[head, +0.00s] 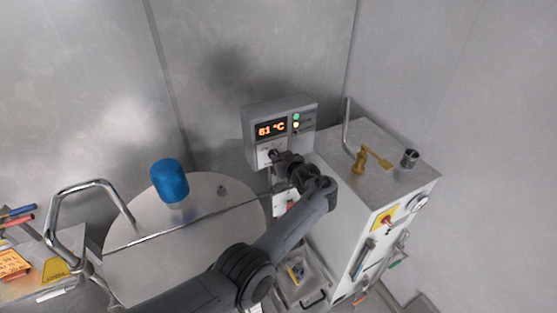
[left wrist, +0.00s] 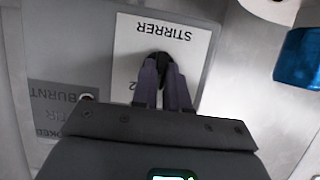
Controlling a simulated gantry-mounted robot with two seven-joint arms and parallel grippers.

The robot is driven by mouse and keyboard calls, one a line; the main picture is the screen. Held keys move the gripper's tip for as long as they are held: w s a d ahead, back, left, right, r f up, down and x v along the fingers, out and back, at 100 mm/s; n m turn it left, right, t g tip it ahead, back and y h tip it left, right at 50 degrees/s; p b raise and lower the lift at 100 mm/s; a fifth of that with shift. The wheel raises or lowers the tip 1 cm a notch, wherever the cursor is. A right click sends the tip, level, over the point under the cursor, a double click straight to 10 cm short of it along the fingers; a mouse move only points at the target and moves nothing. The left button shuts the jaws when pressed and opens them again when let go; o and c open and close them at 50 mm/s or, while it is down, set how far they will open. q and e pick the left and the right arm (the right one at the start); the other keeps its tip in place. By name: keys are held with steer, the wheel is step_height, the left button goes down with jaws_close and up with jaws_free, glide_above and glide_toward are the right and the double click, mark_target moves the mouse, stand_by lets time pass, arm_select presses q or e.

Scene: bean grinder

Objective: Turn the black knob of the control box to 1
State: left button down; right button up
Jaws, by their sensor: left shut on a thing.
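The control box (head: 251,133) is a grey box on the back wall with a lit display reading 61 °C and small lamps beside it. In the left wrist view its white STIRRER plate (left wrist: 187,52) appears upside down, with a "2" at the left of the fingers. The black knob (left wrist: 160,57) sits on this plate between my left gripper's fingertips (left wrist: 161,66). In the head view my left gripper (head: 274,156) reaches the lower front of the box, shut on the knob. The knob's pointer and the other numbers are hidden. My right gripper is not in view.
A round metal lid (head: 208,190) with a blue cylinder (head: 169,181) lies left of the arm. A white cabinet (head: 343,197) stands right, with a brass-coloured fitting (head: 360,160) and a small metal cup (head: 409,158) on top. A bent metal handle (head: 84,187) rises at left.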

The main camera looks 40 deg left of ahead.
arm_select(q)
steer(key=c, duration=1.1)
jaws_free()
steer(key=shift+c, duration=0.2)
steer(key=shift+d+r, duration=0.1)
steer(key=shift+d, duration=0.05)
steer(key=v, duration=1)
steer(key=shift+s+d+b, duration=0.2)
steer(key=shift+s+b, duration=0.05)
steer(key=shift+b, duration=0.05)
